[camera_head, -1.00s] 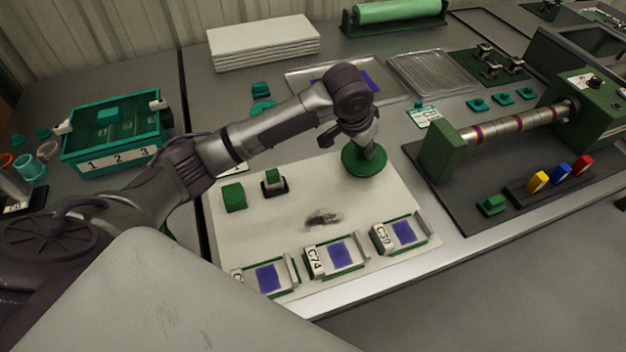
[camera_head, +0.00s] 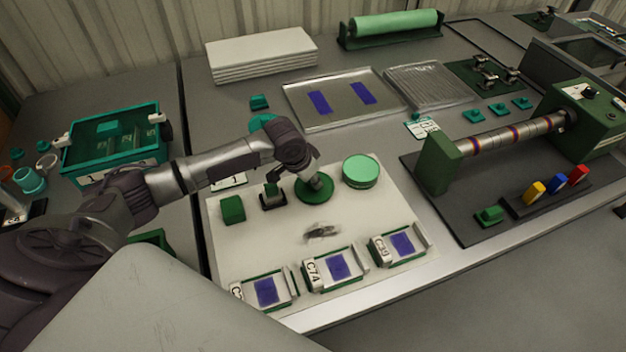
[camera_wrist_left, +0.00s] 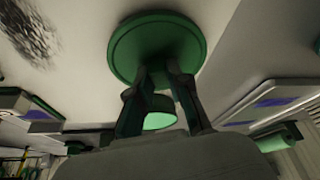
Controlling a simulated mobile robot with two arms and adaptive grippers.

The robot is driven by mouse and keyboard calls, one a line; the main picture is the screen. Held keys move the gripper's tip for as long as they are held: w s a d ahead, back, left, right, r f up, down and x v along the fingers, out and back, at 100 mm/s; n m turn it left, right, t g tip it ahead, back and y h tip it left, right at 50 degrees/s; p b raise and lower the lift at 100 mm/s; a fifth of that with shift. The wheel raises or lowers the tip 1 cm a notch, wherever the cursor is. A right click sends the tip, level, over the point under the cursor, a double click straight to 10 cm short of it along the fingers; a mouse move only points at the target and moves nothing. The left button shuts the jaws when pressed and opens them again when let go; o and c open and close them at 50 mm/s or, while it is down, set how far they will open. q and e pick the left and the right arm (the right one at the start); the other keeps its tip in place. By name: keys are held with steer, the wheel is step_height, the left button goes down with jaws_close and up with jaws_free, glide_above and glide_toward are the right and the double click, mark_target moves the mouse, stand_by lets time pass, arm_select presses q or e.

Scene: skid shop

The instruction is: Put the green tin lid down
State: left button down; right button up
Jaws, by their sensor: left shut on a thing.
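The green tin lid (camera_head: 314,190) is a dark green disc over the pale mat, left of the tin. My left gripper (camera_head: 315,180) is shut on it from above. I cannot tell whether the lid touches the mat. The wrist view shows the lid (camera_wrist_left: 157,48) at the fingertips of my left gripper (camera_wrist_left: 157,72). The round tin (camera_head: 361,168) stands uncovered on the mat with a light green top; part of it (camera_wrist_left: 160,119) shows between the fingers in the wrist view. My right gripper is not in view.
The pale mat (camera_head: 385,215) has a dark smudge (camera_head: 321,231) below the lid. A green block (camera_head: 232,209) and a small stamp-like piece (camera_head: 272,195) stand to the left. Trays marked C74 (camera_head: 322,278) and C39 (camera_head: 385,258) line the front. The mat's right side is clear.

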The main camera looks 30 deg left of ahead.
arm_select(q)
steer(key=shift+f, duration=0.3)
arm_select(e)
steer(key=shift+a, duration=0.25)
arm_select(q)
steer(key=c, duration=1.1)
jaws_free()
steer(key=shift+f, duration=0.1)
steer(key=v, duration=1.2)
steer(key=shift+p, duration=0.3)
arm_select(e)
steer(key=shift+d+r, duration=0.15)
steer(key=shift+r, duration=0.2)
arm_select(q)
steer(key=shift+d, duration=0.1)
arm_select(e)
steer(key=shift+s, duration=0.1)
